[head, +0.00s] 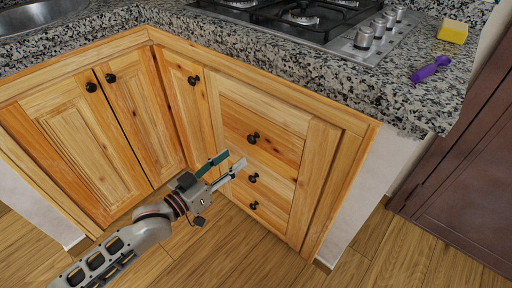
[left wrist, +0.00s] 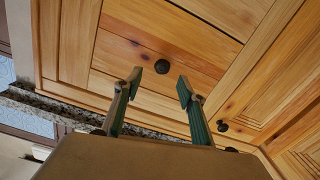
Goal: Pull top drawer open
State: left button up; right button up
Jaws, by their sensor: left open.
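The wooden drawer unit under the counter has three black round knobs in a column in the head view. The top drawer (head: 272,128) has the top knob (head: 253,138), and its front looks closed. My left gripper (head: 234,158) is open and empty, with its fingers pointing at the drawer fronts, below and left of the top knob in the picture. In the left wrist view, a black knob (left wrist: 168,70) appears just beyond the gap between the spread fingertips (left wrist: 160,84); it seems to be the top drawer's. The fingers appear apart from it. My right gripper is not in view.
A narrow door (head: 183,100) with its own knob stands left of the drawers, and more doors (head: 80,135) adjoin at the corner. The granite counter (head: 290,60) overhangs above, carrying a stove (head: 340,25), a purple item (head: 430,68) and a yellow block (head: 453,31). Wood floor (head: 235,255) lies clear in front.

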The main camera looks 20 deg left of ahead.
aim_at(250, 141)
pick_arm(q)
jog(key=x, duration=0.2)
jog(key=b+x, duration=0.1)
jog(key=x, duration=0.2)
jog(key=b+x, duration=0.1)
jog(key=x, duration=0.1)
jog(key=shift+w+a, duration=0.25)
jog(key=shift+w, duration=0.2)
jog(key=shift+w+d, duration=0.15)
jog(key=shift+w, duration=0.3)
jog(key=shift+r, duration=0.1)
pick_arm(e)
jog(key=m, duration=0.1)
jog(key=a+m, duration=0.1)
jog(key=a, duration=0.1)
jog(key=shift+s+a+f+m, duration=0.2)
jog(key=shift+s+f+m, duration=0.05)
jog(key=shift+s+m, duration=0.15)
pick_arm(q)
grip_shut()
jog(key=shift+s, duration=0.1)
